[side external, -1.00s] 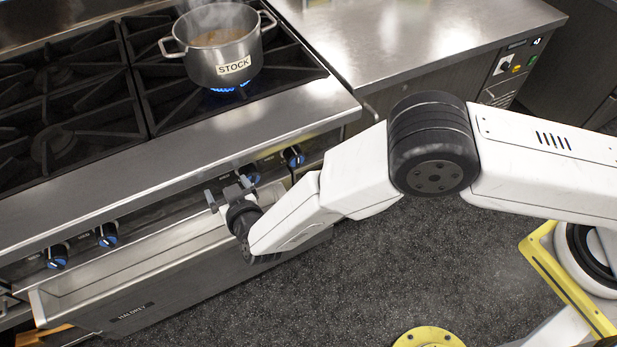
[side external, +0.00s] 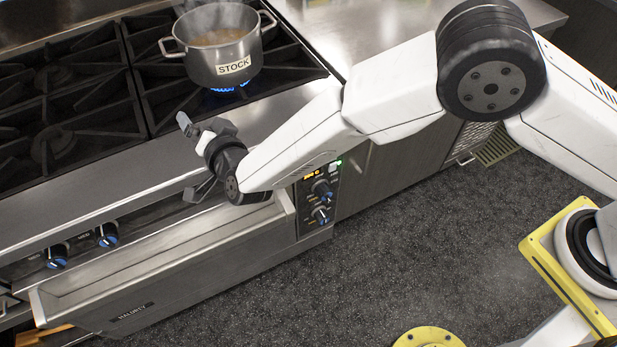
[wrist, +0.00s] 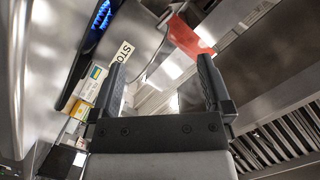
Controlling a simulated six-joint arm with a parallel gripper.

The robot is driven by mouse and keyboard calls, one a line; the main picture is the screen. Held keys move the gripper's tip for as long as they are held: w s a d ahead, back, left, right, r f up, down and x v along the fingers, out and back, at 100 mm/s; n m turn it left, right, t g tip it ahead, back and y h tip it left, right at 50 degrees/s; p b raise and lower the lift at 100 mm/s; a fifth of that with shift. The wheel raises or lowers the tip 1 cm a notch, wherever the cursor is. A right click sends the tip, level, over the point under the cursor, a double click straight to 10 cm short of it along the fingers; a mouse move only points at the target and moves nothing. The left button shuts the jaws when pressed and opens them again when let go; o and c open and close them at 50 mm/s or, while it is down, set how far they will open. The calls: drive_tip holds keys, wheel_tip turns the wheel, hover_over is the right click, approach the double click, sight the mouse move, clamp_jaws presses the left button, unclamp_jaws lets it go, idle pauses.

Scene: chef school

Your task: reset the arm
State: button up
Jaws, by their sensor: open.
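My gripper (side external: 190,155) is open and empty in the side view. It is in front of the stove's front edge, above the long metal tray (side external: 150,262) under the knobs. In the wrist view my gripper (wrist: 160,92) shows two dark fingers spread apart with nothing between them. The steel pot labelled STOCK (side external: 222,52) stands on a lit burner at the back, apart from my gripper. Part of the pot, with its label (wrist: 123,52), also shows tilted in the wrist view.
The stove's front ledge (side external: 95,185) and blue-marked knobs (side external: 107,236) lie close to my gripper. A blue flame (side external: 230,87) burns under the pot. A control panel (side external: 319,192) sits right of the tray.

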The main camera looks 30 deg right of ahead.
drive_tip(key=w+d+r+n+g, duration=0.1)
drive_tip(key=d+r+n+g, duration=0.15)
drive_tip(key=d, duration=0.75)
drive_tip(key=d+r+n+g, duration=0.2)
drive_tip(key=d+r, duration=0.1)
drive_tip(key=d, duration=0.8)
drive_tip(key=s+d+f+n+g+h, duration=0.2)
drive_tip(key=s+d+g, duration=0.7)
drive_tip(key=s+d, duration=1.2)
drive_tip(key=s+f+n, duration=0.1)
drive_tip(key=s, duration=0.2)
drive_tip(key=shift+s+f, duration=0.15)
drive_tip(key=shift+f, duration=0.05)
